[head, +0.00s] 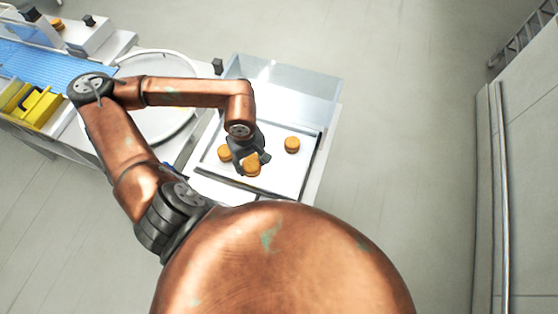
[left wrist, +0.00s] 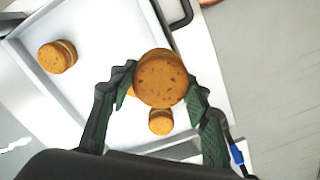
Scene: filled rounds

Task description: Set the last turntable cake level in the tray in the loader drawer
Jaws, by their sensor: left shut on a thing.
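My left gripper (head: 250,160) is shut on an orange-brown, round layered cake (head: 252,168), which is also large between the fingers in the left wrist view (left wrist: 162,78). The held cake looks close to level and is over the white tray (head: 285,174); its exact height is hard to tell. Two other cakes lie flat in the tray, one left of the gripper (head: 224,152) and one to the right (head: 291,145). The left wrist view also shows two tray cakes, one at upper left (left wrist: 57,56) and one below the held cake (left wrist: 160,121). An orange-brown sliver shows behind the held cake. My right gripper is out of view.
A clear-walled box (head: 290,82) stands behind the tray. The round white turntable (head: 182,68) at left looks bare where visible; my left arm crosses it. A blue belt (head: 40,65) and yellow blocks (head: 38,107) are farther left. Open floor lies to the right.

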